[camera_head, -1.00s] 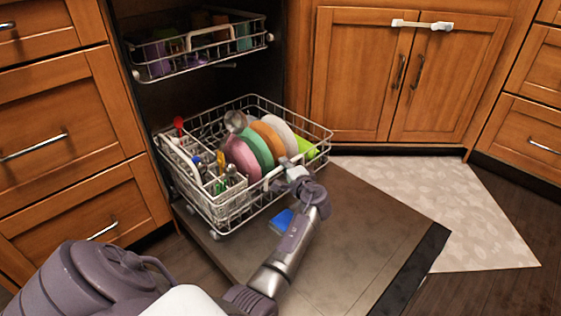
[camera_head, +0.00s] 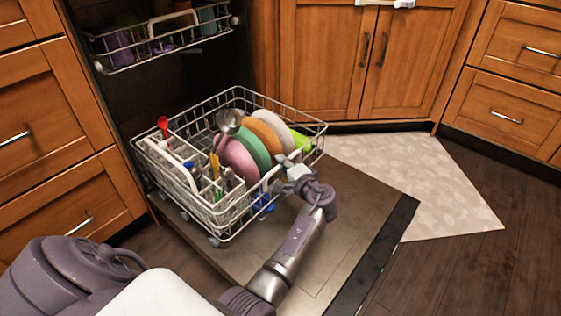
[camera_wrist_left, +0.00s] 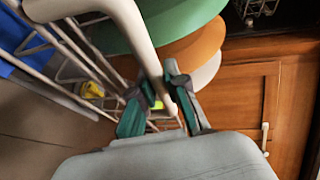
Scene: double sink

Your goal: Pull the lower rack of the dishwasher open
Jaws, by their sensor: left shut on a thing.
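The lower rack (camera_head: 290,205) is a white wire basket standing out over the open dishwasher door (camera_head: 330,235). It holds pink, green, orange and white plates, a ladle and a cutlery basket. My left gripper (camera_head: 288,168) is at the rack's front rim. In the left wrist view its fingers (camera_wrist_left: 160,100) are shut around the white rack handle (camera_wrist_left: 145,40). The wrist partly hides the handle in the head view. My right gripper is not in view.
The upper rack (camera_head: 165,40) holds several cups above. Wooden drawers (camera_head: 55,130) stand close on the left, and a cabinet (camera_head: 340,70) stands behind. A pale mat (camera_head: 420,185) lies on the floor at right.

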